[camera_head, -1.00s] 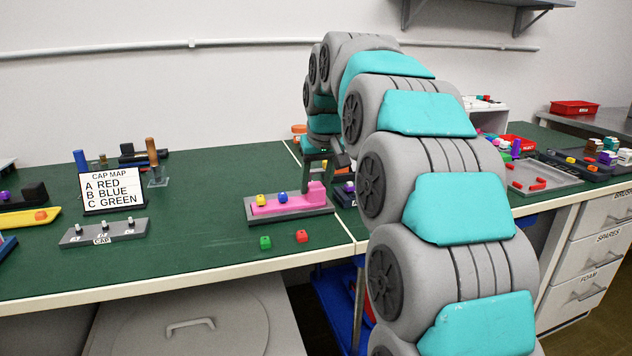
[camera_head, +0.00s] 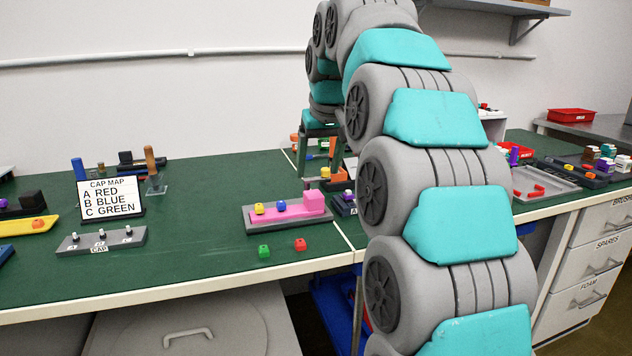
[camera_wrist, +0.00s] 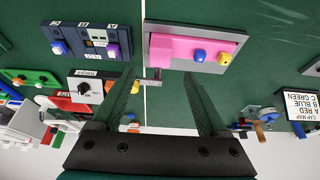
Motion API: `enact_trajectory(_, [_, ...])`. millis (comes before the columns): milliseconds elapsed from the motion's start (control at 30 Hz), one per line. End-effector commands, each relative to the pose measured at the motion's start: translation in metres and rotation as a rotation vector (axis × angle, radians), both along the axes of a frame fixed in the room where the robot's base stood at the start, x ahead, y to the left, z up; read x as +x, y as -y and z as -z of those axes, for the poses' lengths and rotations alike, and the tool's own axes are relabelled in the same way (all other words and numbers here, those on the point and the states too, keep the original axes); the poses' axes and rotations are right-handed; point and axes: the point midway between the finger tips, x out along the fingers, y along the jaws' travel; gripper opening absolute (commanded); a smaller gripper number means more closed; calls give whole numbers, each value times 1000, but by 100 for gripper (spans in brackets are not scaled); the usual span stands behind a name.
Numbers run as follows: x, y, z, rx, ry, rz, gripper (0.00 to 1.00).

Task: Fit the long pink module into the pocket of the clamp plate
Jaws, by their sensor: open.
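The long pink module (camera_head: 314,203) lies lengthwise on the grey clamp plate (camera_head: 290,227), with a raised pink block at its right end and a yellow and a blue knob on it. It looks flat and lined up with the plate; I cannot tell whether it sits fully down in the pocket. The module also shows in the wrist view (camera_wrist: 174,49), with the grey plate around it. My gripper (camera_head: 321,178) is open and empty, raised above and apart from the module.
A grey cap strip (camera_head: 100,241) and the cap map sign (camera_head: 110,198) are to the left. Bench between is clear.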

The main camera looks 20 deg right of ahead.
Motion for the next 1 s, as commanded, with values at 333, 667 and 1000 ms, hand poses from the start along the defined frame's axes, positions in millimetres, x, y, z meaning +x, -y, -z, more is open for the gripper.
enact_trajectory(333, [-14,0,-36,0,-1,0,77])
enact_trajectory(667, [-18,0,-44,0,-1,0,77])
enact_trajectory(1000, [-39,-10,-25,3,-49,-10,77])
